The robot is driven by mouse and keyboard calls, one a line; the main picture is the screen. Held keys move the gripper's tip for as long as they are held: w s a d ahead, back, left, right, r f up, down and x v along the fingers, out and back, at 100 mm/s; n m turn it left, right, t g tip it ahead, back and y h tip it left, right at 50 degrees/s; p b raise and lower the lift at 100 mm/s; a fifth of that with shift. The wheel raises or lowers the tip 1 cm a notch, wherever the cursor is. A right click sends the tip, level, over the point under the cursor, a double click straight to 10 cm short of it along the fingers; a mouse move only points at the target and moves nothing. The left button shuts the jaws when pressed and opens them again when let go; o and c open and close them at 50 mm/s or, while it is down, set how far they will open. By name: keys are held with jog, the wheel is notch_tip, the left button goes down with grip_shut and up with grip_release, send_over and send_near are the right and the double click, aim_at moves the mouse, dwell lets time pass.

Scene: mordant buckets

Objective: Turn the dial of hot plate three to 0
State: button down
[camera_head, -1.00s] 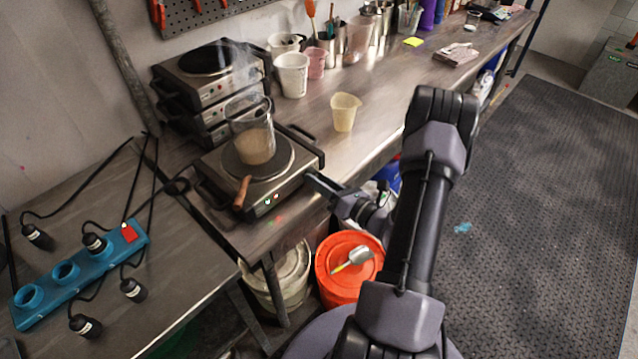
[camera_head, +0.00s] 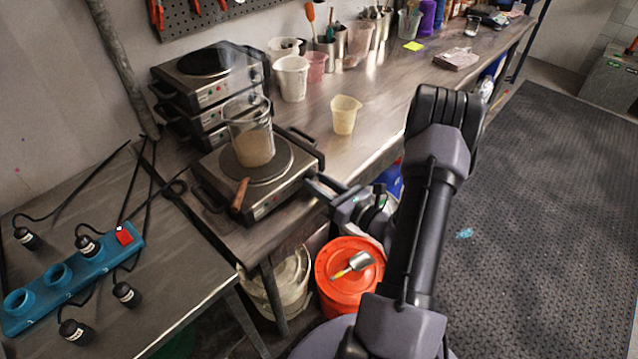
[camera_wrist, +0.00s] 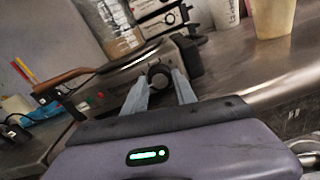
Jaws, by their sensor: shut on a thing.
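The hot plate (camera_head: 285,190) with a glass beaker (camera_head: 252,140) on it stands at the near end of the bench. The beaker holds a tan liquid. In the wrist view the hot plate's front panel (camera_wrist: 115,92) shows a dark round dial (camera_wrist: 159,75) and small red and green marks. My gripper (camera_wrist: 161,80) is shut on this dial, one finger on each side. In the head view my gripper (camera_head: 314,184) is at the plate's right front corner, where the dial is hidden. I cannot read the dial's setting or a plate number.
A wooden handle (camera_head: 240,194) juts over the plate's front left edge. More hot plates (camera_head: 205,90) are stacked behind. A cream cup (camera_head: 344,115) stands on the bench to the right. An orange bucket (camera_head: 345,300) is below the bench edge.

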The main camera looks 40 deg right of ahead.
jog(key=c, duration=1)
grip_release()
jog(key=s+d+p, duration=0.1)
jog(key=s+p, duration=0.2)
jog(key=s, duration=1.4)
jog(key=shift+s+d, duration=0.15)
jog(key=shift+s, duration=0.1)
jog(key=shift+w, duration=0.1)
